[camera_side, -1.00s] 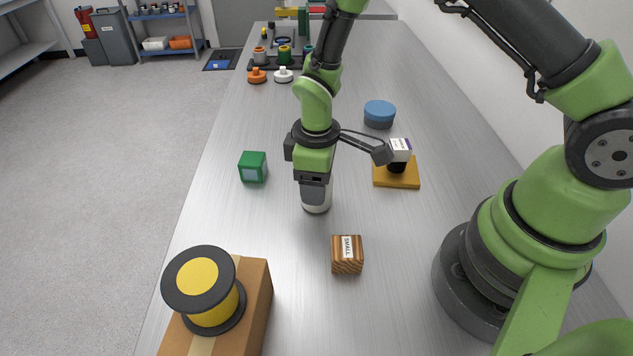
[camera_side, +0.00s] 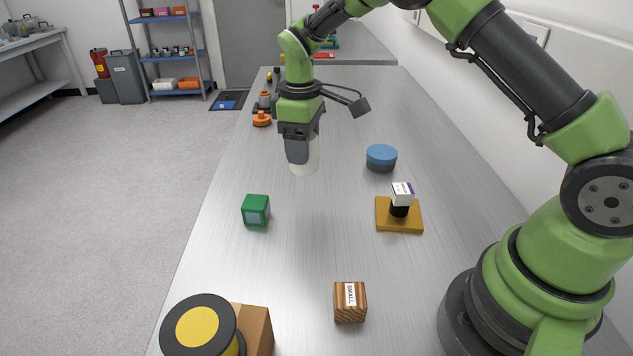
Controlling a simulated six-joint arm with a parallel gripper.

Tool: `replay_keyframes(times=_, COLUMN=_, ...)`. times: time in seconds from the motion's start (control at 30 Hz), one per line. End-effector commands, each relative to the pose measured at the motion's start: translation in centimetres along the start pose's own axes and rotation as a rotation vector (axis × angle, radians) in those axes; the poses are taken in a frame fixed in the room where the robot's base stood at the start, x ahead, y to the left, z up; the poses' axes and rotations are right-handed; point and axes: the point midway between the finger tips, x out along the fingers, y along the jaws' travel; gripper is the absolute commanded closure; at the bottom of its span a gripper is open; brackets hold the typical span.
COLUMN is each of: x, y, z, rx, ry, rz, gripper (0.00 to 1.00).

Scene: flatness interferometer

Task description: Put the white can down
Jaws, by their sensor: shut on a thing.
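The white can (camera_side: 304,164) is held in my gripper (camera_side: 299,150), whose jaws are shut on its upper part. The lower part of the can shows beneath the fingers and looks upright. It appears to hang above the metal table (camera_side: 310,245), with no contact visible; its exact height is hard to tell. Part of the can is hidden by the grey finger.
A green cube (camera_side: 256,210) stands to the left, a blue round tin (camera_side: 381,157) to the right. A small device on an orange plate (camera_side: 410,225), a wooden block (camera_side: 350,302) and a yellow spool (camera_side: 199,326) are nearer. The middle of the table is bare.

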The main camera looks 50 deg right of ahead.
Motion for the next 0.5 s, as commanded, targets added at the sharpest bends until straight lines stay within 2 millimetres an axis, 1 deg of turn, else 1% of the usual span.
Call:
replay_keyframes(times=0.03, x=0.1, y=1.6, z=-0.4, rx=0.019, ry=0.002, rz=0.001, gripper=0.67)
replay_keyframes(times=0.2, x=0.0, y=5.8, z=-0.7, rx=0.065, ry=0.004, rz=-0.001, gripper=0.67)
replay_keyframes(times=0.33, x=0.0, y=7.9, z=-0.4, rx=0.092, ry=0.007, rz=-0.003, gripper=0.67)
replay_keyframes(times=0.5, x=-0.1, y=9.3, z=-0.1, rx=0.112, ry=0.012, rz=-0.006, gripper=0.67)
